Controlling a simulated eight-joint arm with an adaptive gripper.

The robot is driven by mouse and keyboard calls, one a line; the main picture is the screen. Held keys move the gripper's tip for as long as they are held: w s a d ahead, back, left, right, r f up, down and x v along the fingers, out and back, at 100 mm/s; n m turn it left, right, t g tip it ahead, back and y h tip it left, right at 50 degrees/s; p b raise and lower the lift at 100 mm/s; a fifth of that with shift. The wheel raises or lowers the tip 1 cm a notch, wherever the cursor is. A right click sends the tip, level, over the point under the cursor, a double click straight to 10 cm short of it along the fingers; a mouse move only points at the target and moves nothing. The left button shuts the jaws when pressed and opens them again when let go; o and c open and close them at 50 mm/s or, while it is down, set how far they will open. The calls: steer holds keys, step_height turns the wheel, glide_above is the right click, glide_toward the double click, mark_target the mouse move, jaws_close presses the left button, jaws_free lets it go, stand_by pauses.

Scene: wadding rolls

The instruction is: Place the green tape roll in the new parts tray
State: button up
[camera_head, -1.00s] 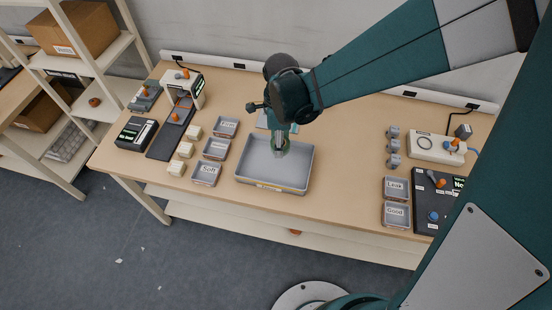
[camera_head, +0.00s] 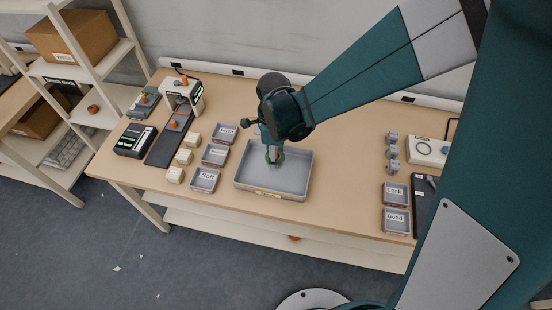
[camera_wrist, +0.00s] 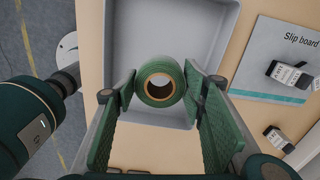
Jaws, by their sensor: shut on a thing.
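The green tape roll (camera_wrist: 160,67) is between the two green finger pads of my gripper (camera_wrist: 160,85) in the wrist view. Its brown core faces the camera. My gripper is shut on it from both sides. In the head view, my gripper (camera_head: 274,158) points down inside the outline of a large grey tray (camera_head: 297,181) with a yellow-edged front label too small to read. The tray floor (camera_wrist: 190,25) shows behind the roll in the wrist view. Whether the roll touches the floor I cannot tell. No other thing shows in the tray.
Small labelled trays (camera_head: 215,154) stand left of the large tray, with pale blocks (camera_head: 184,156) beyond. A slip board (camera_wrist: 275,60) lies beside the tray in the wrist view. Leak (camera_head: 396,193) and Good (camera_head: 396,221) trays stand at the right. Bare table lies between.

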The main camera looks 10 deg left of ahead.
steer(key=shift+f, duration=1.35)
steer(key=shift+f+b, duration=0.45)
steer(key=shift+f, duration=1.65)
steer(key=shift+f, duration=0.1)
steer(key=o, duration=0.9)
steer(key=shift+r+p, duration=0.8)
steer(key=shift+r, duration=5.35)
